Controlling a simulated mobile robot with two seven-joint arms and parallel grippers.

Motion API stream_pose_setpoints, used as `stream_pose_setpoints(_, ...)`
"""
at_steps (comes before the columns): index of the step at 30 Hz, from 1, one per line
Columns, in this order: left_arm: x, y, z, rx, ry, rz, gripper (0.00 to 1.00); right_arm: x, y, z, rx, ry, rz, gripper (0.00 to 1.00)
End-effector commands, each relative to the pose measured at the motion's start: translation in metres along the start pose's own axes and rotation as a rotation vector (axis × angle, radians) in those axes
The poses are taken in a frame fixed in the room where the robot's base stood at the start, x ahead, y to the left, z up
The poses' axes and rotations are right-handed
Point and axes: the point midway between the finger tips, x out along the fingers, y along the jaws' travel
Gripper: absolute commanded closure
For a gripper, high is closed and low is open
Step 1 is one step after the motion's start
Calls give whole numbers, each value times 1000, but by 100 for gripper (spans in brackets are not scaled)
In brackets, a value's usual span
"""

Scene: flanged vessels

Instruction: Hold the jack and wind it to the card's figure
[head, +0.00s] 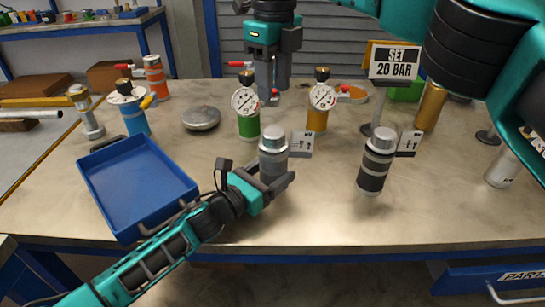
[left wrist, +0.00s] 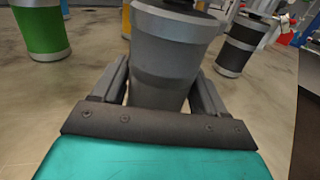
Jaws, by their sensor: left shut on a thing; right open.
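The grey jack (head: 273,153), a banded cylinder with a silver top, stands upright on the bench in the head view. My left gripper (head: 279,184) is shut on its lower body, and the left wrist view shows the grey jack (left wrist: 165,58) between the fingers. A card (head: 393,63) on a stand reads "SET 20 BAR". My right gripper (head: 273,88) is open and points down behind the jack, between a green vessel (head: 248,127) and a yellow vessel (head: 317,120), each with a gauge. The fine gauge readings are too small to tell.
A dark-banded cylinder (head: 374,170) stands to the right, beside a small white plate (head: 409,143). A blue tray (head: 125,195) lies at left, with a blue vessel (head: 135,121) behind it. The front middle of the bench is clear.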

Motion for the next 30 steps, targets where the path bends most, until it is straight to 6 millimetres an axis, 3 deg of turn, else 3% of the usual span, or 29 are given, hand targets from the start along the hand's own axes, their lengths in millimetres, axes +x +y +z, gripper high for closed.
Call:
stream_pose_setpoints(5, 0, 0, -1, 0, 1, 0, 90, 8, 2, -1, -20, -8, 26, 41)
stream_pose_setpoints(10, 0, 0, -1, 0, 1, 0, 90, 34, 11, -4, -117, -71, 140, 25)
stream_pose_setpoints(16, 0, 0, -1, -1, 1, 0, 90, 52, 19, -15, -259, -263, 279, 24)
stream_pose_setpoints(22, 0, 0, -1, -1, 1, 0, 90, 45, 4, -38, -340, -504, 300, 24)
stream_pose_setpoints(30, 0, 0, -1, 0, 1, 0, 90, 23, -28, -76, -373, -727, 198, 24)
